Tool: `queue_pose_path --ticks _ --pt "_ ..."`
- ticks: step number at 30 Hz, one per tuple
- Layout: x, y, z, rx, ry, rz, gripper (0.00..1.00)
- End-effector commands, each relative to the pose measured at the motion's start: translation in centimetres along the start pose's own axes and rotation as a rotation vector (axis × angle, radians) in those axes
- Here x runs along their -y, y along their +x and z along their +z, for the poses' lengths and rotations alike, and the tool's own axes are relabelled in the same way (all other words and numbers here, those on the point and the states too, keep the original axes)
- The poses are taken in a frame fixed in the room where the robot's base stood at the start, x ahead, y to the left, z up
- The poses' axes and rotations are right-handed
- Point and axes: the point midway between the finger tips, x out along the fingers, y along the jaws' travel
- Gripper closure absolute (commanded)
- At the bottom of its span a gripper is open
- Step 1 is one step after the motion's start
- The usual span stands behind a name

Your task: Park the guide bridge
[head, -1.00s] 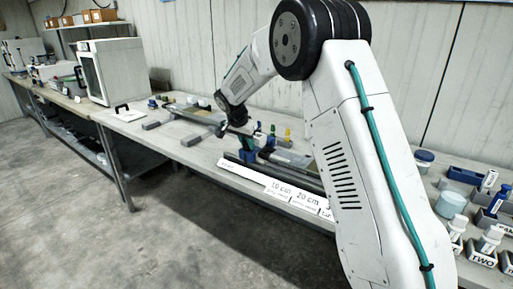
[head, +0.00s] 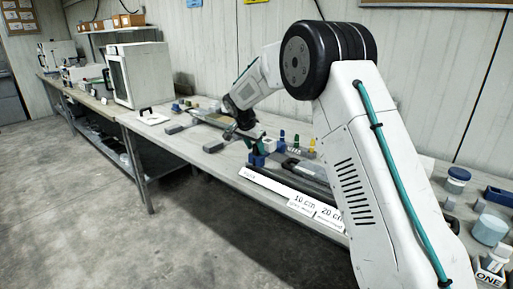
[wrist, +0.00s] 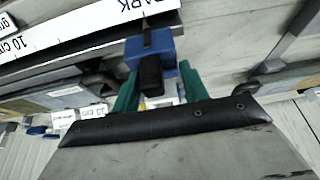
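The guide bridge appears to be the blue block with a black upright grip (wrist: 150,75) at the end of the dark rail (wrist: 60,75). In the wrist view its blue body (wrist: 160,46) stands beside the word PARK on the white label strip (wrist: 85,35). It also shows as a blue block (head: 257,159) in the head view. My gripper (wrist: 158,82) has two green fingers, one on each side of the black grip. A gap shows at least on the grip's right. My gripper (head: 252,142) is just above the block in the head view.
Coloured-top pieces (head: 297,142) stand behind the rail. Grey bars (head: 213,146) lie left of it on the bench. Tubs (head: 489,230) and a holder marked ONE (head: 489,272) are at the right. A white cabinet (head: 137,74) stands farther left.

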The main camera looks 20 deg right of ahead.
Motion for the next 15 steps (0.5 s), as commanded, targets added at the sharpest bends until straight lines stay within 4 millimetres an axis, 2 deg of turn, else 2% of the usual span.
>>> queue_pose_path --ticks 8,11,15 --pt "-0.2 -0.1 0.0 0.002 0.001 0.005 0.56" --pt "-0.2 -1.0 0.0 0.002 0.002 0.005 0.56" --pt "-0.1 -3.4 -0.1 0.002 0.002 0.003 0.56"
